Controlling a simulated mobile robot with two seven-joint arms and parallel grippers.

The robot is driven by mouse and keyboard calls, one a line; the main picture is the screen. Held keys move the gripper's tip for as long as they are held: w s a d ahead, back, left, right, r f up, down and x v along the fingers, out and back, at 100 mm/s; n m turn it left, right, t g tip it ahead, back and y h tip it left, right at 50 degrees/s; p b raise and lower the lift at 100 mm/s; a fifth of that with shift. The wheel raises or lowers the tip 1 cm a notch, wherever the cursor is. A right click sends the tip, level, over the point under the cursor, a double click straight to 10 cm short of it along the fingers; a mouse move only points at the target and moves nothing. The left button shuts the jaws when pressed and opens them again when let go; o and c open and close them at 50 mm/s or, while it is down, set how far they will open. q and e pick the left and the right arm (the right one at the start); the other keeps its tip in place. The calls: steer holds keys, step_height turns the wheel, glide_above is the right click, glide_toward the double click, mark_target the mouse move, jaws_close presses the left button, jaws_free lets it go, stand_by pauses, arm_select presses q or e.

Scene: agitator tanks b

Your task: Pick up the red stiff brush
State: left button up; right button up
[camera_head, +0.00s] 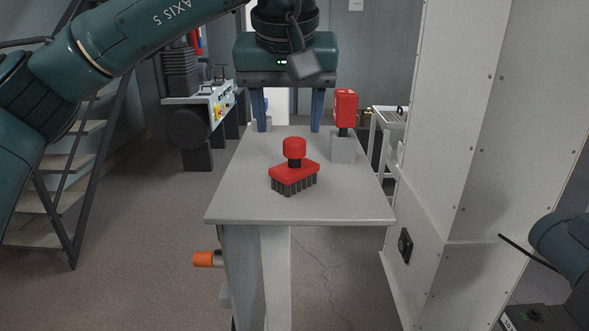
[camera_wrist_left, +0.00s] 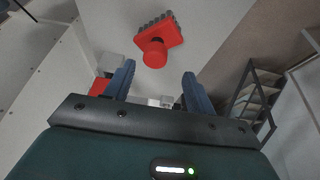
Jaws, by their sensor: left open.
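The red stiff brush (camera_head: 294,172) stands on the grey table (camera_head: 340,207), bristles down and its round red knob up. My left gripper (camera_head: 288,128) is open and empty, with its two blue fingers pointing down over the far part of the table, behind the brush in the head view. In the left wrist view the brush (camera_wrist_left: 158,40) lies beyond the fingertips, between and past the two fingers (camera_wrist_left: 157,82), and apart from them. Of my right arm only a part shows at the lower right of the head view; its gripper is out of view.
A red object on a grey block (camera_head: 343,149) stands at the table's back right, close to my left gripper. A tall light cabinet (camera_head: 455,130) borders the right side. An orange-ended part (camera_head: 203,259) sticks out below the table's left edge. Stairs (camera_head: 60,190) stand at left.

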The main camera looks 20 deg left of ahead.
mark_target(294, 140)
arm_select(q)
steer(key=x, duration=0.3)
steer(key=d+x, duration=0.1)
steer(key=x, duration=0.1)
steer(key=shift+f+p, duration=0.35)
steer(key=shift+p, duration=0.05)
steer(key=shift+c, duration=0.3)
jaws_close()
steer(key=shift+r, duration=0.15)
step_height(294, 140, up, 10)
steer(key=shift+f, duration=0.1)
